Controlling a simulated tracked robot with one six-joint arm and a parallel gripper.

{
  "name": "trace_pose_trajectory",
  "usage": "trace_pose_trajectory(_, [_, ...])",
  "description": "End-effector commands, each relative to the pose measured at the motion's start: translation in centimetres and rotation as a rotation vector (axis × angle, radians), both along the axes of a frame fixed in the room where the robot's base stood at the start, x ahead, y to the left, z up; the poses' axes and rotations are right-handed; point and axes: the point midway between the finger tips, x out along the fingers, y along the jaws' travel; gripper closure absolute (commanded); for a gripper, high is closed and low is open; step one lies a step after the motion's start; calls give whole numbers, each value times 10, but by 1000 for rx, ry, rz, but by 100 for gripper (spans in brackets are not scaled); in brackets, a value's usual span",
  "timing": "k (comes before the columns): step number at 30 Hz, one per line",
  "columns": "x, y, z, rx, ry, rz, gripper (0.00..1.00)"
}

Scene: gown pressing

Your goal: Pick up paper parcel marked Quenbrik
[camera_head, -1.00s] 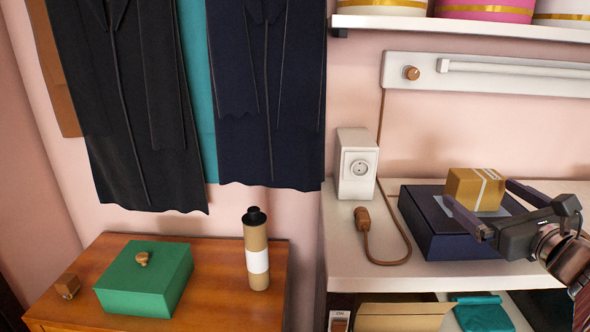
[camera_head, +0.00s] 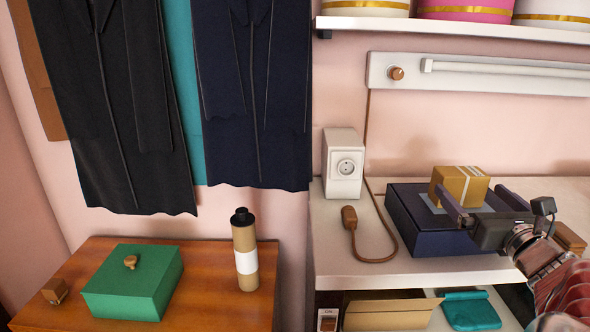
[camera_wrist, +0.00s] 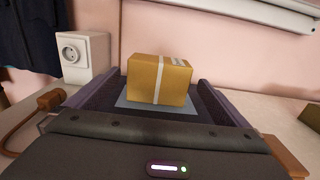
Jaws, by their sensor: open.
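A tan paper parcel with pale bands (camera_head: 462,187) sits on a grey-blue pad on top of a dark navy box (camera_head: 405,220) on the white counter. It also shows in the wrist view (camera_wrist: 160,82), upright near the middle, between my two fingers in that picture. I cannot read any name on it. My gripper (camera_head: 468,190) is open and empty, low in front of the parcel and pointing at it. In the wrist view my gripper (camera_wrist: 152,86) shows a gap on both sides of the parcel. The parcel's lower right part is partly hidden in the head view.
A white socket unit (camera_head: 343,165) and a brown plug with its cord (camera_head: 350,218) stand left of the navy box. Another brown object (camera_head: 570,238) is right of my gripper. A wall rail (camera_head: 480,72) and shelf are above. Left is a wooden cabinet (camera_head: 215,300).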

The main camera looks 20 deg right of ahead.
Motion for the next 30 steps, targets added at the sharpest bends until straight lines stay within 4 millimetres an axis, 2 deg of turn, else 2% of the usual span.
trace_pose_trajectory(10, [45,-14,0,0,0,2,0])
trace_pose_trajectory(24, [51,-17,0,-1,0,-1,0])
trace_pose_trajectory(30, [69,-22,2,0,0,1,0])
